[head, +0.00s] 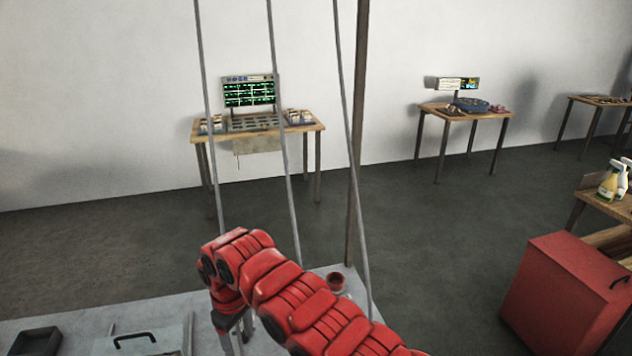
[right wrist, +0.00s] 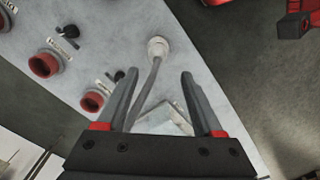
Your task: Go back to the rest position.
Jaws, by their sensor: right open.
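My right arm comes in from the bottom right of the head view, and its gripper (head: 234,340) points down over the pale grey table (head: 180,304), partly cut off by the lower edge. In the right wrist view the right gripper (right wrist: 160,74) is open, with its two dark fingers apart. A thin grey rod or cable (right wrist: 148,92) shows between the fingers, running from a pale round fitting (right wrist: 158,47) on the table; I cannot tell its distance from them. No held object shows. My left gripper is not in the head view.
Thin upright rods (head: 280,130) and a thicker post (head: 357,120) stand close around my right arm. A black tray (head: 36,342) lies front left. A red cabinet (head: 565,295) stands right. Open floor lies beyond.

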